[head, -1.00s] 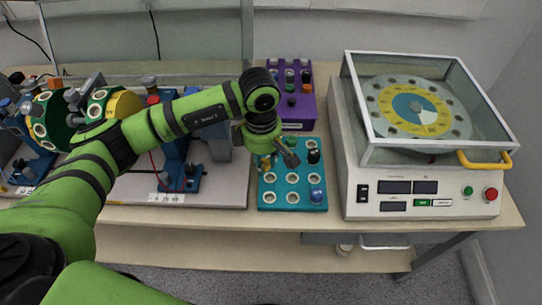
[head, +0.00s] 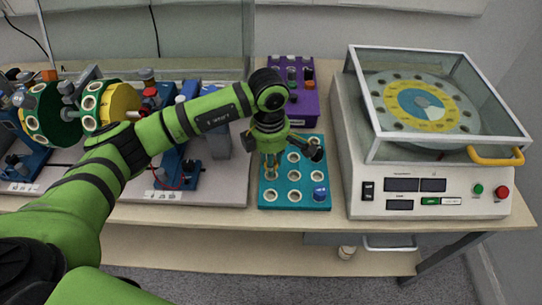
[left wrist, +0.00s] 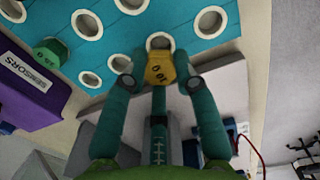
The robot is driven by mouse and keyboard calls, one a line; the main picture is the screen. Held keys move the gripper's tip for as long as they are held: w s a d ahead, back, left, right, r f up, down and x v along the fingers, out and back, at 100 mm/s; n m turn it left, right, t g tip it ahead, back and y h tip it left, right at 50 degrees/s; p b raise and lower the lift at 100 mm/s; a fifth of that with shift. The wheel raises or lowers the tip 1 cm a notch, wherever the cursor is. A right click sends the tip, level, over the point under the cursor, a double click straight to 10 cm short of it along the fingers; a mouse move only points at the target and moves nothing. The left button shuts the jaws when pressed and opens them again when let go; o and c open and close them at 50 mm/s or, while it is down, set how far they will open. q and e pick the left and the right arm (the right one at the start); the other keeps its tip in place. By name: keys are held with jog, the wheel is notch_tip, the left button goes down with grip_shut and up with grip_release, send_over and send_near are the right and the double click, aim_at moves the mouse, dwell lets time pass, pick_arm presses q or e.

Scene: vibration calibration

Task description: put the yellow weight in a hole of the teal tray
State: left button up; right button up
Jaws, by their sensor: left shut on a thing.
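My left gripper (head: 270,168) is over the left part of the teal tray (head: 325,172). In the left wrist view its two fingers (left wrist: 157,70) are shut on the yellow weight (left wrist: 160,72), a small hexagonal piece with dark markings on top. The weight overlaps the lower edge of a round pale-rimmed hole in the teal tray (left wrist: 140,28). I cannot tell whether it is above the hole or partly in it. In the head view the gripper hides most of the weight and part of the tray. My right gripper is not in view.
A blue weight (head: 319,193) stands in the tray's front right hole; several other holes look empty. A green weight (left wrist: 50,52) shows near the purple sensor box (left wrist: 25,88). A glass-covered machine (head: 430,180) stands right of the tray, and blue-based equipment (head: 190,175) left.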

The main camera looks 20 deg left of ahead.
pick_arm(q)
jog(key=shift+f, duration=0.5)
jog(key=shift+f, duration=0.1)
jog(key=shift+f+b, duration=0.15)
jog(key=shift+b, duration=0.4)
jog(key=shift+f+b, duration=0.9)
jog(key=shift+f, duration=0.05)
dwell(0.6)
jog(key=o, duration=0.8)
jog(key=shift+r, duration=0.1)
